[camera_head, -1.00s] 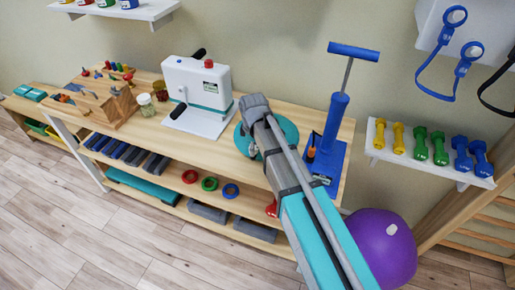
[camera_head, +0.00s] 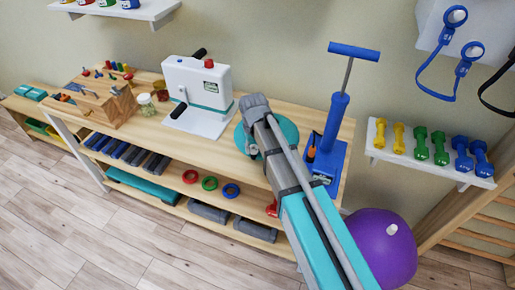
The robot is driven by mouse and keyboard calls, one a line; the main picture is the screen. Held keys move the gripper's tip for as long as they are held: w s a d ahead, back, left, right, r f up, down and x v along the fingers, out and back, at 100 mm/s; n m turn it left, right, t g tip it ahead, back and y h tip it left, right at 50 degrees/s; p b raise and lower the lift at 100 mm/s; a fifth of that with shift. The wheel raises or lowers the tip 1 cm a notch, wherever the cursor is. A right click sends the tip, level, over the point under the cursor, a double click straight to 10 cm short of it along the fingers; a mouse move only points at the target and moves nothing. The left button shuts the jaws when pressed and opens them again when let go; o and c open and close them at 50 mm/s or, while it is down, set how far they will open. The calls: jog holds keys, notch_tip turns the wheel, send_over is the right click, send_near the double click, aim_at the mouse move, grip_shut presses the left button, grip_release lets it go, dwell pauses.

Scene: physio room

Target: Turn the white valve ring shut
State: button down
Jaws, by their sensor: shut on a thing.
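A round teal cushion (camera_head: 287,131) lies on the bench top between the white machine and the blue pump, partly covered by my arm. My gripper (camera_head: 251,151) shows only as a small grey piece low over the cushion's left front part. It is shut, with its fingers down at the cushion. The white valve ring is hidden at the fingers, and its turn angle cannot be read.
A blue hand pump (camera_head: 330,135) stands close to the right of my arm. A white machine with a lever (camera_head: 202,88) stands to the left. A purple ball (camera_head: 372,252) with a white piece on top rests at the bench's right end. Dumbbells sit on a wall shelf (camera_head: 375,150).

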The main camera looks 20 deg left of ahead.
jog(key=m, duration=1.2)
dwell(0.4)
jog(key=shift+c, duration=1.3)
grip_release()
jog(key=shift+r, duration=0.15)
